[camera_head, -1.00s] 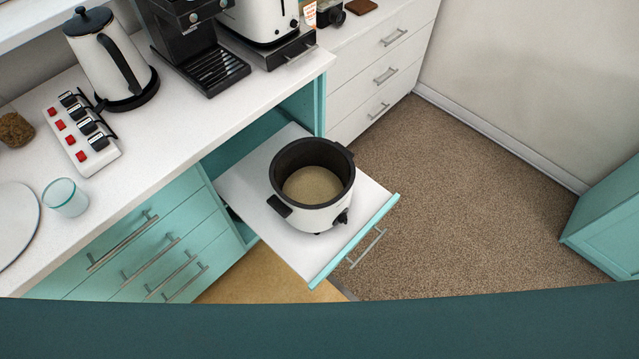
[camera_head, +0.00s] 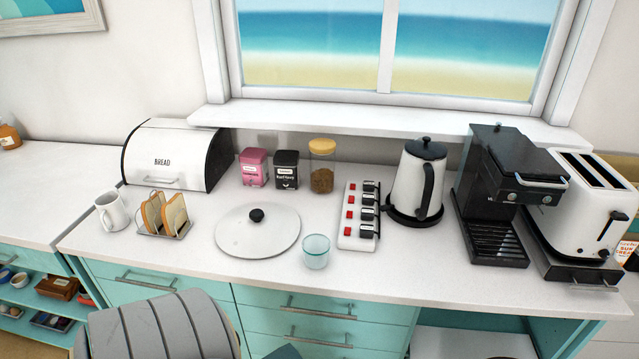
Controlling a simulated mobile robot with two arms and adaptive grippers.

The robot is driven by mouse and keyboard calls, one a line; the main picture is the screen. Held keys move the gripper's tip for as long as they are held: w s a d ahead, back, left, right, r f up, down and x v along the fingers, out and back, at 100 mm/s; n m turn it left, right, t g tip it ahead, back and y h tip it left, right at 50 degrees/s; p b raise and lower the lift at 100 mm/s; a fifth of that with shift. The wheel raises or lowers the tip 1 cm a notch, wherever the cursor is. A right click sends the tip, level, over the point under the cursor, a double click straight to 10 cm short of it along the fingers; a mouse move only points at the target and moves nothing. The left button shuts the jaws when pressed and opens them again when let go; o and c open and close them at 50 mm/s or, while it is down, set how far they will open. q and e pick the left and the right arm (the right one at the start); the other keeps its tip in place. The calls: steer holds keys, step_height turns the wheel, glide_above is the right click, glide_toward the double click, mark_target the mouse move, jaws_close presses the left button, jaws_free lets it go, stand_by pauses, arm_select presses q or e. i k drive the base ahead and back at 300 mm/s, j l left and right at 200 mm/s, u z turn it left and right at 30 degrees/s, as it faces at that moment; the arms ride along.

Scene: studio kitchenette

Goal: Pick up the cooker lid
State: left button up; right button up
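The cooker lid (camera_head: 258,238) is a pale round disc with a black knob at its centre. It lies flat on the white worktop, knob up, in the middle of the head view. The cooker itself is out of view now. Neither of my grippers shows in the head view, so nothing is seen touching the lid.
A glass cup (camera_head: 316,252) stands close to the lid's right front edge. The power strip (camera_head: 358,216) and kettle (camera_head: 418,182) are further right. A toast rack (camera_head: 165,216) and mug (camera_head: 112,212) stand left. Jars and the bread bin (camera_head: 175,155) are behind. A grey chair (camera_head: 162,328) stands in front.

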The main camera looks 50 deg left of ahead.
mark_target(254, 230)
steer(key=u, duration=2.1)
